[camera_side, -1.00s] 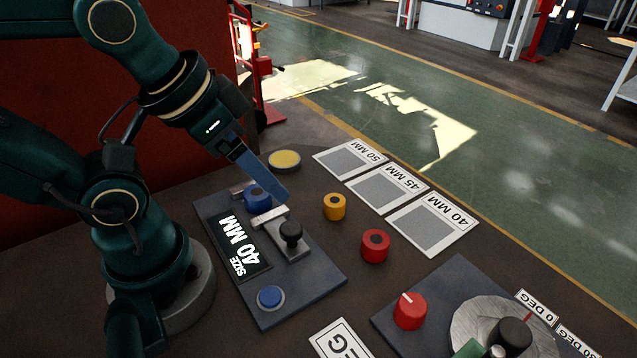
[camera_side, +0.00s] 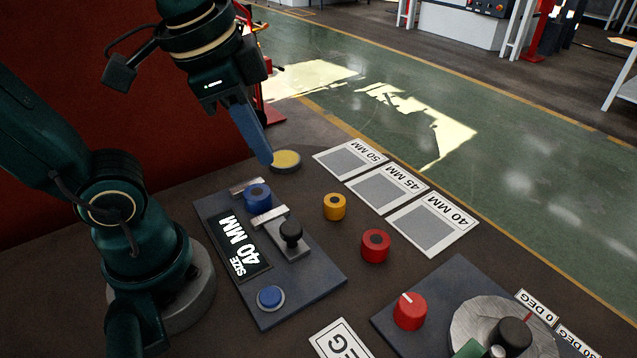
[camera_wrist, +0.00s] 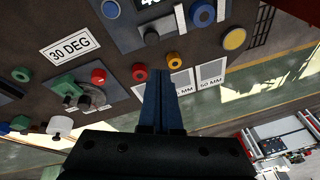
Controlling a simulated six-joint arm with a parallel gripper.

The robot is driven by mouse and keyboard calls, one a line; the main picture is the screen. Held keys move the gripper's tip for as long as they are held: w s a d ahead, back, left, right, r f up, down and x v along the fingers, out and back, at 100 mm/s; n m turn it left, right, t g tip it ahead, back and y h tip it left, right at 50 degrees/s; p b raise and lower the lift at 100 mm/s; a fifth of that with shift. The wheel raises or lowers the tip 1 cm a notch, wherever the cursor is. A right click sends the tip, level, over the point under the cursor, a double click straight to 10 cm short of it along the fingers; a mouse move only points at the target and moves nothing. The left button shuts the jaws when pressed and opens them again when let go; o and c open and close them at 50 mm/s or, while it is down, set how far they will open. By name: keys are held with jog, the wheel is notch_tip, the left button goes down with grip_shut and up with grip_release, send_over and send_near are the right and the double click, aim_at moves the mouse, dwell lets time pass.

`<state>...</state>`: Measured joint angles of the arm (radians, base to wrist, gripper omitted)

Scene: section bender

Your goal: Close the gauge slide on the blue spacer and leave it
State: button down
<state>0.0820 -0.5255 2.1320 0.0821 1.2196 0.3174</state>
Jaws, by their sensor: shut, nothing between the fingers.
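The gauge plate (camera_side: 306,275) lies on the dark table with a display reading SIZE 40 MM (camera_side: 240,247). The blue spacer (camera_side: 257,196) sits on it between a fixed metal block (camera_side: 244,185) and the bar of the gauge slide (camera_side: 270,216). The bar looks close against the spacer; I cannot tell if they touch. The slide's black knob (camera_side: 291,233) stands upright. My gripper (camera_side: 266,160) is shut and empty, raised beyond the plate near the yellow disc and apart from spacer and slide. The spacer also shows in the wrist view (camera_wrist: 203,15).
A blue button (camera_side: 270,298) is on the plate's near end. An orange spacer (camera_side: 334,206) and red spacer (camera_side: 375,245) stand right of it. Mats marked 50, 45 and 40 MM (camera_side: 433,224) lie behind. A yellow-topped disc (camera_side: 286,160) and a bender with red knob (camera_side: 409,311) flank the area.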

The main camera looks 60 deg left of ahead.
jog(key=w+d+f+m+g+y, duration=0.2)
jog(key=w+d+m, duration=0.1)
jog(key=d+m, duration=0.25)
jog(key=w+d+f+m+g+y, duration=0.2)
jog(key=w+d+f+m+g, duration=0.1)
jog(key=d+m, duration=0.25)
send_near(301, 251)
jog(key=f, duration=0.1)
jog(key=d+f, duration=0.2)
jog(key=f, duration=0.1)
jog(key=shift+w, duration=0.1)
jog(key=shift+a+r, duration=0.1)
jog(key=shift+a, duration=0.9)
jog(key=shift+s+a, duration=0.35)
jog(key=shift+a, duration=0.55)
